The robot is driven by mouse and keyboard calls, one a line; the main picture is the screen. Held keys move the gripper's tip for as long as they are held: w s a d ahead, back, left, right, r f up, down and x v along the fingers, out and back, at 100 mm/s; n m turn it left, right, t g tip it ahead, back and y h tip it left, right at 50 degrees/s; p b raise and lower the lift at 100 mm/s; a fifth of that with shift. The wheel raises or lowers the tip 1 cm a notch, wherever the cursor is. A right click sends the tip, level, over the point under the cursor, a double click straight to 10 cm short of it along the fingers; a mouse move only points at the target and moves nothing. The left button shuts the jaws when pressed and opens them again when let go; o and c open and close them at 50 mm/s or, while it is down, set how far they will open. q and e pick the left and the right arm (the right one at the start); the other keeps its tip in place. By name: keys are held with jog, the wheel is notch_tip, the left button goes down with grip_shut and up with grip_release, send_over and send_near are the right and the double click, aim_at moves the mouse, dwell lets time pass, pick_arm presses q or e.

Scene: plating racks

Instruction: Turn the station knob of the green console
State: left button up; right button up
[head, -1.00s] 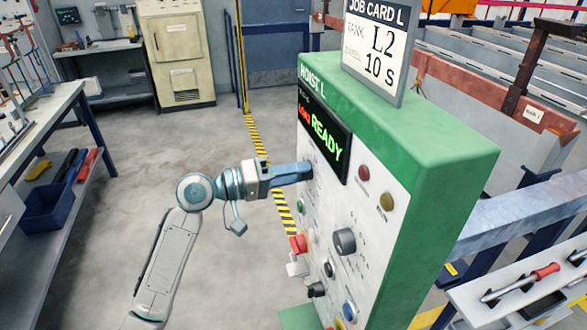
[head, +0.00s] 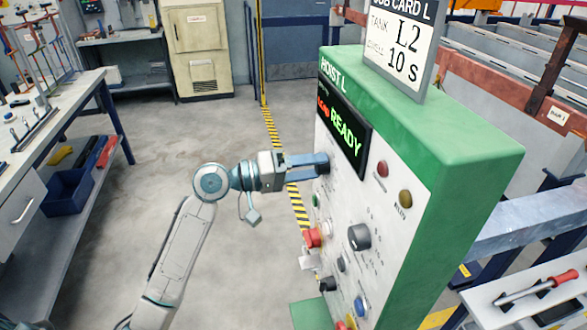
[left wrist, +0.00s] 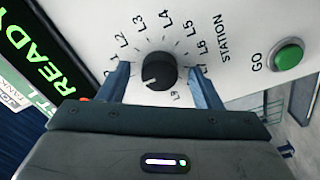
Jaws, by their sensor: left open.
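The green console (head: 470,160) stands at centre right in the head view, with a white front panel and a lit READY display (head: 343,126). In the left wrist view the black station knob (left wrist: 159,72) sits inside an arc of marks labelled L1 to L8, beside the word STATION. A pale mark shows on its lower left; the exact setting is hard to read. My left gripper (head: 324,162) is at the panel below the display. Its open blue fingers (left wrist: 162,86) stand either side of the knob, with visible gaps. My right gripper is not in view.
A green GO button (left wrist: 289,54) is right of the knob in the left wrist view. Below my gripper, the panel carries a larger black knob (head: 359,237), a red button (head: 312,238) and other controls. A job card (head: 400,45) reading L2, 10 S stands on top.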

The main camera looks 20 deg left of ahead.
pick_arm(q)
jog(key=b+v, duration=0.5)
jog(key=v, duration=0.5)
jog(key=shift+s+a, duration=0.2)
jog(key=shift+a, duration=0.05)
dwell(0.6)
